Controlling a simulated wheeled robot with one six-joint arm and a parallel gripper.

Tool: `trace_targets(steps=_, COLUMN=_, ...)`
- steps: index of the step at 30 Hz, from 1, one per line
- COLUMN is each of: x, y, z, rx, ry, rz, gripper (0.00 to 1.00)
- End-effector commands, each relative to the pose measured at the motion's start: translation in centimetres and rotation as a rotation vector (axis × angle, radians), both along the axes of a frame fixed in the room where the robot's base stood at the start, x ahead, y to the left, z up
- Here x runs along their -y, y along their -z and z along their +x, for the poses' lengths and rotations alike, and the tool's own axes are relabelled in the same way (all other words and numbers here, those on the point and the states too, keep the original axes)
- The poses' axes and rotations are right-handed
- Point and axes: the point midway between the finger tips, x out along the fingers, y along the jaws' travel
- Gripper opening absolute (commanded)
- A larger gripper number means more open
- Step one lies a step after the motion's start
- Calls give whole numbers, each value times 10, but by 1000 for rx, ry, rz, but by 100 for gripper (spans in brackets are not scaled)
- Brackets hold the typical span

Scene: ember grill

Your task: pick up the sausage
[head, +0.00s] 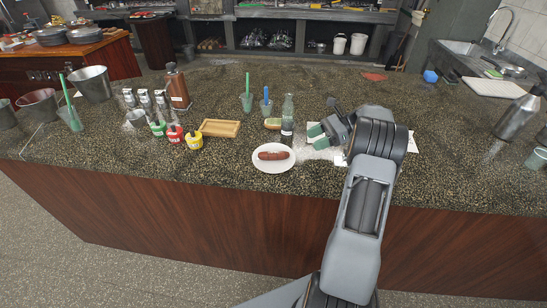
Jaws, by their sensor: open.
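The sausage (273,155) is dark reddish brown and lies flat on a white plate (289,164) near the front edge of the speckled counter. My gripper (314,137) is over the counter to the right of the plate and a little farther back, with its greenish finger pads apart. It is open, and nothing shows between the pads. It does not touch the sausage. My arm reaches up from the bottom of the view and hides part of the counter behind it.
A glass bottle (287,116) stands just behind the plate, left of my gripper. A wooden tray (220,128) and red, green and yellow (194,140) jars are to the left. White paper lies under my gripper. The counter's front strip beside the plate is clear.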

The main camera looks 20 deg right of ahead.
Motion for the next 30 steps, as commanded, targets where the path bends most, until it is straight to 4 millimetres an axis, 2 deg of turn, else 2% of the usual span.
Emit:
trace_targets(steps=3, x=-21, y=7, z=4, rx=-2, ry=-2, rz=2, gripper=59)
trace_targets(steps=9, x=-49, y=20, z=8, rx=-1, ry=-2, rz=1, gripper=59)
trace_targets(steps=18, x=-67, y=27, z=11, rx=0, ry=-2, rz=0, gripper=59)
trace_targets(steps=30, x=-107, y=45, z=18, rx=-1, ry=-2, rz=-1, gripper=59)
